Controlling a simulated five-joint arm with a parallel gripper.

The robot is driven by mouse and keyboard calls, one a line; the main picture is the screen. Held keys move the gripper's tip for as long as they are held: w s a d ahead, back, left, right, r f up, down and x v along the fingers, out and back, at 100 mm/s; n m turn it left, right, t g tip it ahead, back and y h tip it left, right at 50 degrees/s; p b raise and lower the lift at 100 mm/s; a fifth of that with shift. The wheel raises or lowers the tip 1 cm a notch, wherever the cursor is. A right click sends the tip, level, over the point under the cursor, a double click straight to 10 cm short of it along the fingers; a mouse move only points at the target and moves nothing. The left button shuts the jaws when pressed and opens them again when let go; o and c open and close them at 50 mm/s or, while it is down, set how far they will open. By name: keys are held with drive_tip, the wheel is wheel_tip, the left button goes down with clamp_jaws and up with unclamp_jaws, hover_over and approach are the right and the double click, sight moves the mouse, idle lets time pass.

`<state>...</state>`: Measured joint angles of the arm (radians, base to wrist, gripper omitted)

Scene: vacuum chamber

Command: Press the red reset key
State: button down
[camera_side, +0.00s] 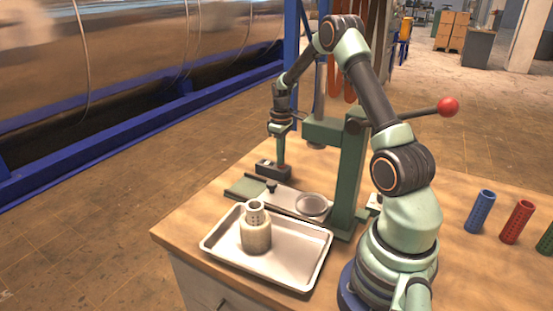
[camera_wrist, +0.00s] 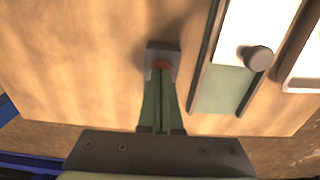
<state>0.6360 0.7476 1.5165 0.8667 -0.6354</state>
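The red reset key (camera_wrist: 161,64) shows in the wrist view as a small red patch on a dark grey box (camera_wrist: 164,48). In the side view the dark box (camera_side: 266,169) sits near the table's far left edge, and I cannot make out the red key there. My gripper (camera_side: 281,164) points down at the box. In the wrist view its green fingers (camera_wrist: 161,76) lie together, shut and empty, with their tips at the key and partly covering it. Whether the tips touch or push down the key cannot be told.
A green press (camera_side: 349,175) with a red-knobbed lever and a slide rail stands beside the box. A metal tray (camera_side: 291,277) holding a pale bottle (camera_side: 256,233) is in front. Blue (camera_side: 481,212), red (camera_side: 517,222) and green (camera_side: 547,240) perforated cylinders stand at right.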

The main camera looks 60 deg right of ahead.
drive_tip(key=shift+s+a+f, duration=0.2)
drive_tip(key=shift+s+f, duration=0.05)
drive_tip(key=shift+f, duration=0.5)
drive_tip(key=shift+r, duration=0.1)
wheel_tip(320, 180, up, 15)
drive_tip(key=shift+w+d+r, duration=0.15)
drive_tip(key=shift+w+d, duration=0.1)
drive_tip(key=shift+w, duration=0.1)
drive_tip(key=s+a+r+t, duration=0.1)
drive_tip(key=a+r, duration=0.3)
drive_tip(key=a, duration=0.3)
drive_tip(key=s+a+r+t, duration=0.1)
drive_tip(key=a+r, duration=0.2)
drive_tip(key=a, duration=0.5)
drive_tip(key=s+a+t, duration=0.3)
drive_tip(key=s+a, duration=0.5)
drive_tip(key=a, duration=0.5)
drive_tip(key=shift+s+a+f, duration=0.25)
drive_tip(key=shift+a+f, duration=0.15)
drive_tip(key=shift+f, duration=0.05)
